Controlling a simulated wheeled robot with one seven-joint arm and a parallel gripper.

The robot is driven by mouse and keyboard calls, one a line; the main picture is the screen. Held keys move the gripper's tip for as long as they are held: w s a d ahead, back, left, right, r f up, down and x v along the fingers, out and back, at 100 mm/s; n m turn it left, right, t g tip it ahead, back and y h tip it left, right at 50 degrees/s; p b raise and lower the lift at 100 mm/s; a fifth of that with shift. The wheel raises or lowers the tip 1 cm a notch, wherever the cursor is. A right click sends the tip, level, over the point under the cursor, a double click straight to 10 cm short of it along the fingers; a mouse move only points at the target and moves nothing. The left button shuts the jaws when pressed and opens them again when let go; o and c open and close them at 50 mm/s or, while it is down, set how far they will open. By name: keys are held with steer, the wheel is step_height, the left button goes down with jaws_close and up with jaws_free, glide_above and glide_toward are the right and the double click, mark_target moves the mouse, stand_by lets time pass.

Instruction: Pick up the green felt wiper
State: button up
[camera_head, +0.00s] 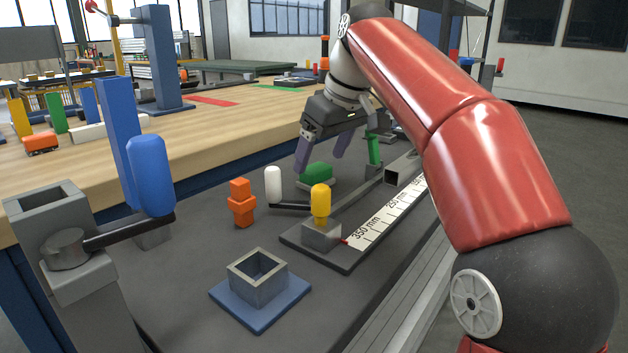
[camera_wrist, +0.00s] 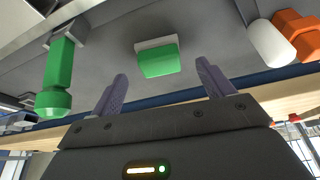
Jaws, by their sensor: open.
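The green felt wiper (camera_head: 316,172) is a small green block with a grey side or base, lying on the dark grey work surface. In the wrist view the wiper (camera_wrist: 158,58) lies beyond the fingertips, roughly centred between them. My gripper (camera_head: 322,155) has its two purple fingers spread, with nothing between them. It is above and close to the wiper in the head view. The fingers also show in the wrist view (camera_wrist: 161,72), apart from the wiper.
A green peg (camera_head: 374,149) stands right of the wiper. A white cylinder (camera_head: 273,184), an orange stacked piece (camera_head: 241,204) and a yellow-knobbed clamp (camera_head: 321,204) stand nearby. A blue-based square socket (camera_head: 236,304) is in front. A wooden bench (camera_head: 215,135) borders the surface behind.

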mark_target(317, 167)
steer(key=x, duration=0.4)
steer(key=shift+s+d+b, duration=0.1)
steer(key=shift+d+b, duration=0.05)
steer(key=shift+b, duration=0.25)
steer(key=c, duration=1.1)
steer(key=shift+r, duration=0.15)
step_height(317, 167, up, 10)
steer(key=p, duration=0.5)
